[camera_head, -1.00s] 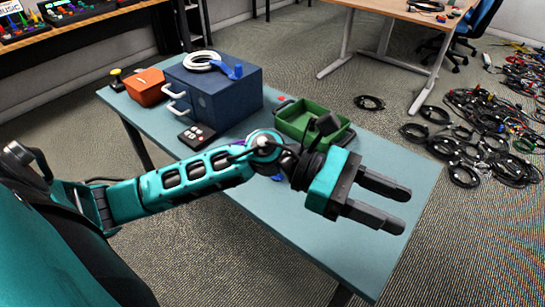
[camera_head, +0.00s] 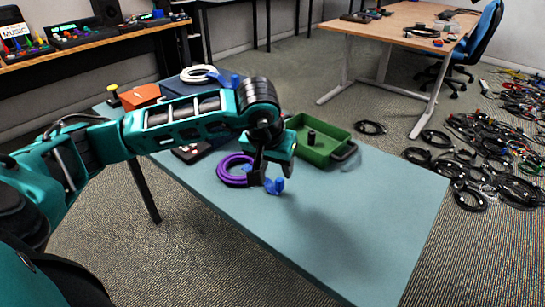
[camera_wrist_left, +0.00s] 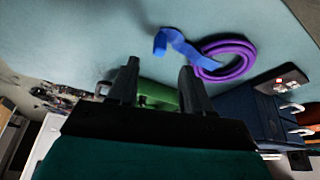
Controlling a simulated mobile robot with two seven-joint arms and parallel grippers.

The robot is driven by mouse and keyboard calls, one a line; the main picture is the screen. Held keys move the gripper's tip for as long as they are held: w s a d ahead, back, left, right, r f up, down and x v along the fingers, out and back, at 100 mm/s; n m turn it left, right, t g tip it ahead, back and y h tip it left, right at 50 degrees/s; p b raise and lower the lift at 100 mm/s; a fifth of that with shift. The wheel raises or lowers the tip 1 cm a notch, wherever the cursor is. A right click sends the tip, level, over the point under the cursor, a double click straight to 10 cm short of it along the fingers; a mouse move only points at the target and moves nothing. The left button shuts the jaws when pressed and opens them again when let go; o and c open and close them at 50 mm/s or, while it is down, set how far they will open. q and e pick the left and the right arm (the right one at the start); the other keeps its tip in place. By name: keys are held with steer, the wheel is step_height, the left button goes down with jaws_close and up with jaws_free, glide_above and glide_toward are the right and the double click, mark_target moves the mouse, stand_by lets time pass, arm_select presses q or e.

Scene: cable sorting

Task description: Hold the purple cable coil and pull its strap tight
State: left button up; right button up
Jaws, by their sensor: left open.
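The purple cable coil (camera_head: 232,172) lies flat on the blue-grey table, partly behind my left gripper in the head view. Its blue strap (camera_head: 274,186) sticks out on the coil's right side. In the left wrist view the coil (camera_wrist_left: 236,62) and the strap (camera_wrist_left: 176,44) lie just beyond the fingertips. My left gripper (camera_head: 267,182) points down at the strap side of the coil; it also shows in the left wrist view (camera_wrist_left: 158,72). Its fingers are apart with nothing between them. Whether a finger touches the strap cannot be told. My right gripper is not in view.
A green tray (camera_head: 345,136) stands behind the gripper. A blue drawer box (camera_head: 172,90), with a white coil (camera_head: 198,74) on top, and an orange box (camera_head: 140,95) are at the back left. The table's right front (camera_head: 370,230) is clear. Cables litter the floor at right.

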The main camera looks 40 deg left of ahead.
mark_target(280, 179)
arm_select(q)
steer(key=b+x, duration=0.1)
steer(key=x, duration=0.6)
steer(key=shift+w+f, duration=0.1)
steer(key=shift+f, duration=0.25)
jaws_close()
jaws_free()
steer(key=shift+r, duration=0.1)
